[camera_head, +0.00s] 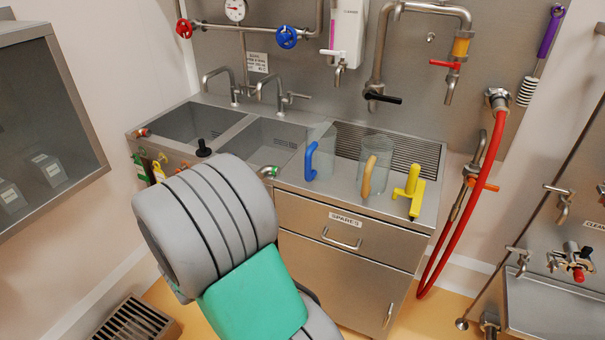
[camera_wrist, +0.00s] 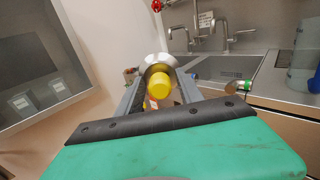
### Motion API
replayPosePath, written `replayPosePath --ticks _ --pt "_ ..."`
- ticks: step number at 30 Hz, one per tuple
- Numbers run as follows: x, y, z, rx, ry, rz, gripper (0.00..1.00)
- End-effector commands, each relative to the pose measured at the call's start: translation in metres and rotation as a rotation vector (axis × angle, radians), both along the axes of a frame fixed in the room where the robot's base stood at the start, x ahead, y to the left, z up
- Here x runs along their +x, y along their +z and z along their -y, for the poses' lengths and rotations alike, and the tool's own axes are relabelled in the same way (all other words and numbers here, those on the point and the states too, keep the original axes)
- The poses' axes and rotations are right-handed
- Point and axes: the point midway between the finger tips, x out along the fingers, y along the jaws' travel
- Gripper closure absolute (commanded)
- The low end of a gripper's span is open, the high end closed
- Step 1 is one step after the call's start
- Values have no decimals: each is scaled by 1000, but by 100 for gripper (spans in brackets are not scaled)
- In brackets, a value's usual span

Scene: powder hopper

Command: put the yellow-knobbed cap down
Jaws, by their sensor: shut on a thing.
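The yellow-knobbed cap (camera_wrist: 158,86) is in the wrist view, a silver disc with a round yellow knob facing my camera. My gripper (camera_wrist: 159,78) is shut on it, with one grey finger on each side. The cap shows in front of the pale wall and the sink unit's left end. What lies directly under it is hidden by my gripper body. In the head view my grey and green arm covers the gripper and the cap.
The steel sink unit (camera_head: 235,125) has clear jugs with blue (camera_head: 310,160) and tan (camera_head: 369,176) handles and a yellow tool (camera_head: 410,190) on its right worktop. A glass-fronted cabinet (camera_head: 45,125) stands left. A red hose (camera_head: 470,215) hangs right. A floor grate (camera_head: 135,320) lies lower left.

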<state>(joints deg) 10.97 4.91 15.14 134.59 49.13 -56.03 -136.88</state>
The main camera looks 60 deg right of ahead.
Motion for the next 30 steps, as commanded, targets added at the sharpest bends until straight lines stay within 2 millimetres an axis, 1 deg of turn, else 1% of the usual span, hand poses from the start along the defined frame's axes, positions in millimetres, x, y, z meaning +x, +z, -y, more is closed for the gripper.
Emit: replayPosePath --ticks 1,2,3,5,6,8,9,11,12,15,18,19,21,23,26,27,30 --pt "-12 12 38 1 -87 4 100" --pt "-19 16 59 1 -136 3 100" --pt "-31 21 87 2 -202 3 100" --pt "-51 29 127 4 -297 0 100" --pt "-67 34 152 5 -358 -2 100" --pt "-91 42 188 8 -445 -4 100" --pt "-109 47 210 9 -499 -5 100" --pt "-134 54 238 11 -570 -7 100" --pt "-150 58 255 13 -612 -6 100" --pt "-186 68 288 16 -699 -9 100" --pt "-213 74 309 18 -758 -10 100" --pt "-218 75 312 19 -769 -11 100" --pt "-225 74 318 21 -784 -13 100" --pt "-228 66 319 22 -789 -14 100" --pt "-227 39 319 22 -787 -20 100" --pt "-226 26 319 23 -787 -20 100" --pt "-227 -7 319 23 -786 -19 100"
